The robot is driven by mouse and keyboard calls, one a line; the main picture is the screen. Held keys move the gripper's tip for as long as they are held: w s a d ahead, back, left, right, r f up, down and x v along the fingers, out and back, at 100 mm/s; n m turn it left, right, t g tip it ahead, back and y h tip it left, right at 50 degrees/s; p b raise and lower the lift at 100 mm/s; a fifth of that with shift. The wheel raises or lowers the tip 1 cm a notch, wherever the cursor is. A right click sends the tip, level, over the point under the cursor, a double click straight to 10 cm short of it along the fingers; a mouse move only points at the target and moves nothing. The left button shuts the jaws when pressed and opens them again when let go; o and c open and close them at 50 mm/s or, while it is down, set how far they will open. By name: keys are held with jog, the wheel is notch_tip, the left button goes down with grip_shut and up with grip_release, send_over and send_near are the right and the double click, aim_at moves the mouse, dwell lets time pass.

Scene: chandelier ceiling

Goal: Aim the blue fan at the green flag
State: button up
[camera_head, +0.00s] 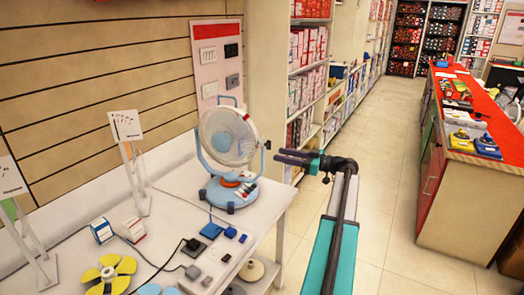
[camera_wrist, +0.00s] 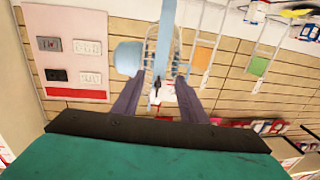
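The blue fan (camera_head: 228,137) stands upright on the white table, with its round grille turned roughly toward the head camera. In the wrist view the fan (camera_wrist: 165,35) appears nearly edge-on, its rounded housing at left. The green flag (camera_head: 9,209) is at the far left of the head view, partly hidden by a stand and white card; it also shows at right in the wrist view (camera_wrist: 259,66). My gripper (camera_head: 277,156) is open just right of the fan. In the wrist view a dark side knob (camera_wrist: 157,87) appears between its fingers; contact is unclear.
An orange flag (camera_wrist: 203,56) hangs on another stand between fan and green flag. A yellow propeller (camera_head: 109,274), small boxes (camera_head: 103,230) and cabled blue and black parts crowd the table front. A switch panel (camera_head: 218,60) is behind the fan. The aisle floor (camera_head: 385,150) at right is clear.

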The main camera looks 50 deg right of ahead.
aim_at(264, 151)
jog(key=p+x, duration=0.2)
jog(key=x, duration=0.7)
jog(key=shift+c, duration=0.3)
grip_shut()
